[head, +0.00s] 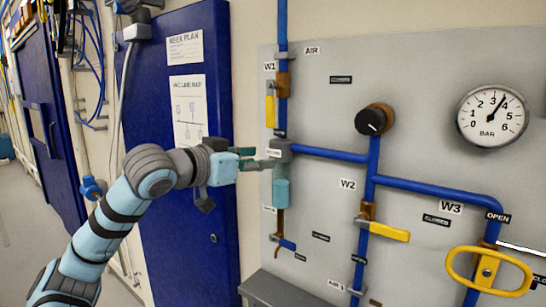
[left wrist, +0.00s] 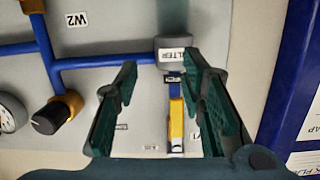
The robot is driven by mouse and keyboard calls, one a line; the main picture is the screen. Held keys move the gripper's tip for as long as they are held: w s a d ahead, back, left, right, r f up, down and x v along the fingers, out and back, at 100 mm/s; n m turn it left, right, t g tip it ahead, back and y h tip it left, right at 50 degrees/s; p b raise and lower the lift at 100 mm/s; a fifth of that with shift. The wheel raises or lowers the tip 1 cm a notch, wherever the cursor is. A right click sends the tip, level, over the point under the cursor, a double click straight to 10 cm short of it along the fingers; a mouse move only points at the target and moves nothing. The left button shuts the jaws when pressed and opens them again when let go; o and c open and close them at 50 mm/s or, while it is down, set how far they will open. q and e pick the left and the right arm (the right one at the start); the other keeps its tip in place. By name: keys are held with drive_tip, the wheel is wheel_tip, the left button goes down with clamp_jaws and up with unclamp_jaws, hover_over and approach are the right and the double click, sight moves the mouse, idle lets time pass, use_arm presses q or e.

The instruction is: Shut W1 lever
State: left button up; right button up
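The W1 lever (head: 270,110) has a yellow handle hanging straight down beside the vertical blue pipe, below its brown valve body (head: 283,84). The W1 label is just above it. My left gripper (head: 262,158) is in front of the board, lower than the handle's end, near the grey filter head (head: 280,150). In the left wrist view, the left gripper (left wrist: 160,75) has its two green fingers spread apart with nothing between their tips. The yellow W1 handle (left wrist: 176,122) shows beyond, between the fingers in the picture. No contact shows. My right gripper is not in view.
The W2 lever (head: 389,232) points sideways to the right. The W3 yellow ring handle (head: 488,270), black knob (head: 370,121) and gauge (head: 492,115) are further right. A blue door (head: 170,100) stands left. The filter bowl (head: 281,188) hangs below its head.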

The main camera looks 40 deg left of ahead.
use_arm(q)
drive_tip(key=t, duration=0.2)
approach(269, 109)
drive_tip(key=shift+n, duration=0.4)
drive_tip(key=w+p, duration=0.7)
drive_tip(key=w, duration=0.2)
drive_tip(key=shift+w+r, duration=0.15)
drive_tip(key=shift+w, duration=0.5)
drive_tip(key=shift+w+a, duration=0.1)
drive_tip(key=shift+f, duration=0.2)
clamp_jaws()
